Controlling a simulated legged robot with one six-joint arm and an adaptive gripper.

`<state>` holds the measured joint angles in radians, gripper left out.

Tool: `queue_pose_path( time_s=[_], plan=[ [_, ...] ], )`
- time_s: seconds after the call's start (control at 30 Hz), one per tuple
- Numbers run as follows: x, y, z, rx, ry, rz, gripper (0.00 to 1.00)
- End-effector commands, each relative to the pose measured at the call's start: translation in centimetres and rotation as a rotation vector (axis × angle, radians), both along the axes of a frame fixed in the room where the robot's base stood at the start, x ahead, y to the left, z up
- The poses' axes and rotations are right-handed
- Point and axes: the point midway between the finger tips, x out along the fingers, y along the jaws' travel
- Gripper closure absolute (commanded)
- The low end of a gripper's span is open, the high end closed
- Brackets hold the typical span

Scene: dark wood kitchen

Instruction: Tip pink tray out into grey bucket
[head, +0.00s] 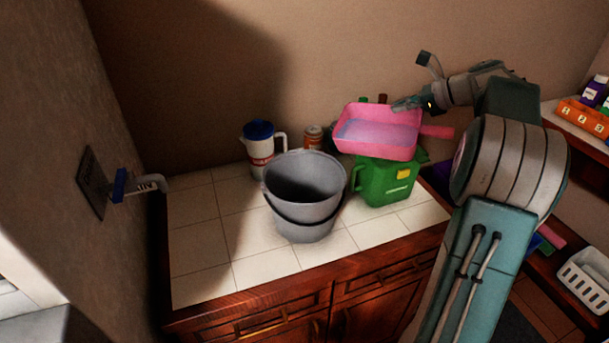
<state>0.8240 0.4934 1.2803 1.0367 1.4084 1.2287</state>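My gripper (412,103) reaches from the right to the tray's back right rim. One finger lies over the rim; the other finger's contact is hidden, so its closure is unclear. The grey bucket (305,222) stands upright on the white tiled counter, left of and below the tray. Its visible inside is dark, and its bottom is hidden.
The green container (378,187) stands right of the bucket, partly below the tray. A white jug with a blue lid (259,142) and a small orange jar (312,136) stand behind the bucket. The counter's front left (205,263) is clear.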

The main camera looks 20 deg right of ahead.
Motion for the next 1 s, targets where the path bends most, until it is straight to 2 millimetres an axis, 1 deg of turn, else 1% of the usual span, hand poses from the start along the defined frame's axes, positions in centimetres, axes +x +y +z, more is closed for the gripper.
queue_pose_path(
  time_s=[0.17, 0.7, 1.0],
  plan=[
    [-0.1, 0.5, 0.6, -0.024, -0.010, 0.002, 1.00],
    [-0.4, 1.9, 1.1, -0.104, -0.028, 0.001, 1.00],
    [-0.5, 2.1, 1.1, -0.119, -0.033, 0.001, 1.00]
  ],
)
